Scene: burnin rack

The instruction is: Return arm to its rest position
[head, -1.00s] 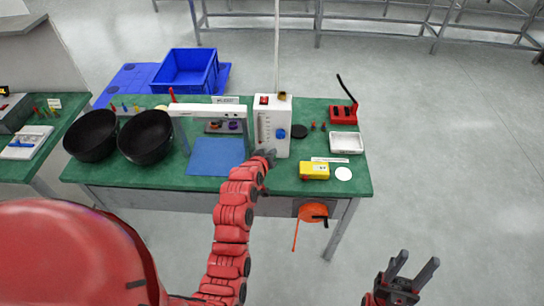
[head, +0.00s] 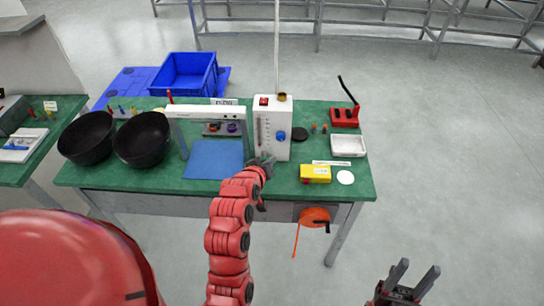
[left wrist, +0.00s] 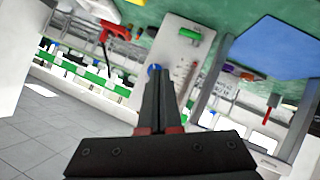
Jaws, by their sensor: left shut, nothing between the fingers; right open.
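My left arm reaches up from the bottom of the head view, and its gripper (head: 262,162) is over the front part of the green bench (head: 283,187), just in front of the white box with a blue knob (head: 272,132). In the left wrist view the left gripper (left wrist: 158,75) has its fingers together with nothing between them, and the white box (left wrist: 180,60) shows beyond the tips. My right gripper (head: 413,275) is open and empty over the floor at the lower right, apart from the bench.
Two black bowls (head: 142,140), a blue mat (head: 214,160) under a white frame (head: 205,111), a yellow device (head: 315,173), a white tray (head: 347,145) and a red holder (head: 344,117) stand on the bench. An orange reel (head: 314,216) hangs at its front. Floor to the right is clear.

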